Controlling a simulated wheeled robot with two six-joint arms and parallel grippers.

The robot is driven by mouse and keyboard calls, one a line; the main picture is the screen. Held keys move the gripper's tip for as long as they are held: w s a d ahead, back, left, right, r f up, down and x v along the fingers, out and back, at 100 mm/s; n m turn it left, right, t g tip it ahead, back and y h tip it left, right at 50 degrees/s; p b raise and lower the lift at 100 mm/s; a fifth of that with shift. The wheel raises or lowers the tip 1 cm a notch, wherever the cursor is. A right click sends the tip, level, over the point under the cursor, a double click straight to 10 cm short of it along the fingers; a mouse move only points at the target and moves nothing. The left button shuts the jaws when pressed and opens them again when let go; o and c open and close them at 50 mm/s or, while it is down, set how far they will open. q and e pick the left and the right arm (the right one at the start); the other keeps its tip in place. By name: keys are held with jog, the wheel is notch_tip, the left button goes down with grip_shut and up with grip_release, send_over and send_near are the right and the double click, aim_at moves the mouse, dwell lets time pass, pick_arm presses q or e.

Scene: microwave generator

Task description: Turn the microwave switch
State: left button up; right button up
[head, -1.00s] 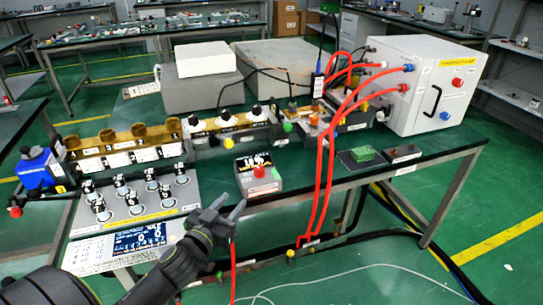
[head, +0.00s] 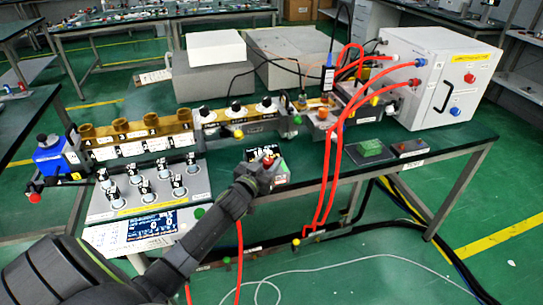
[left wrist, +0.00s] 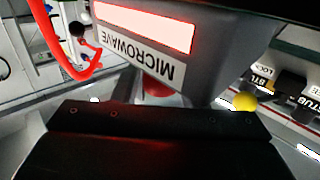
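The grey microwave switch box (head: 283,175) stands near the table's front edge in the head view, with a small lit display on its top. My left gripper (head: 262,172) reaches over its front and hides much of it, including most of the red knob. In the left wrist view, the box's "MICROWAVE" label (left wrist: 143,62) appears upside down below a bright red-lit panel (left wrist: 145,25). A blurred red part (left wrist: 160,89) shows just above my dark gripper body (left wrist: 155,135). The fingertips are hidden, so I cannot tell their opening or contact. My right gripper is out of view.
A grey panel with several knobs (head: 150,190) stands left of the switch. Red hoses (head: 338,150) hang to its right, leading to a white cabinet (head: 425,90). A brass-and-white waveguide line (head: 150,135) runs behind.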

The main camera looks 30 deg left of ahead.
pick_arm(q)
jog(key=shift+w, duration=1)
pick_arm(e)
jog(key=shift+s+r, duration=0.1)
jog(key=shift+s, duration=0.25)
pick_arm(q)
jog(key=shift+c, duration=0.3)
